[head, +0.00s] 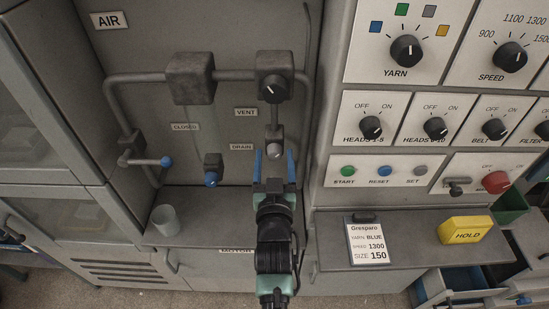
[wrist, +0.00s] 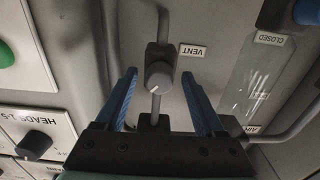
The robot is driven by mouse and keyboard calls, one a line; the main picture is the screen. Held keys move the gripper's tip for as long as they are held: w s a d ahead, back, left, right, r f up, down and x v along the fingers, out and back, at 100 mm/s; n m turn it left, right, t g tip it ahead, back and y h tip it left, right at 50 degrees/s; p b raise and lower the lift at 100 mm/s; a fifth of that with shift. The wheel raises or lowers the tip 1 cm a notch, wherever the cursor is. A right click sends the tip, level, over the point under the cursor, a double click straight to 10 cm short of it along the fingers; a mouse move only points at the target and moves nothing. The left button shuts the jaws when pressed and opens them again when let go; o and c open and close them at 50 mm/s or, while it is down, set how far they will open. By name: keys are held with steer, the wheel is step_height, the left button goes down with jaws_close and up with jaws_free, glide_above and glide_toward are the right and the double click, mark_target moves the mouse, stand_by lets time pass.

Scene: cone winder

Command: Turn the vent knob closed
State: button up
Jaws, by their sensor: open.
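In the wrist view, which is upside down, the knob (wrist: 160,78) shows between the two fingertips. The gap in depth is hard to judge; I see no contact.
A blue-tipped lever (head: 165,161) and a blue drain knob (head: 211,178) are left of my gripper. A grey cup (head: 165,220) stands on the ledge. The control panel (head: 420,130) is to the right, above a shelf with a card (head: 367,240) and a yellow HOLD block (head: 466,231).

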jaws_close()
stand_by(0.4)
steer(key=n, duration=0.4)
steer(key=n+p, duration=0.1)
steer(key=n, duration=0.8)
steer(key=shift+n+p, duration=0.35)
steer(key=shift+n, duration=1.55)
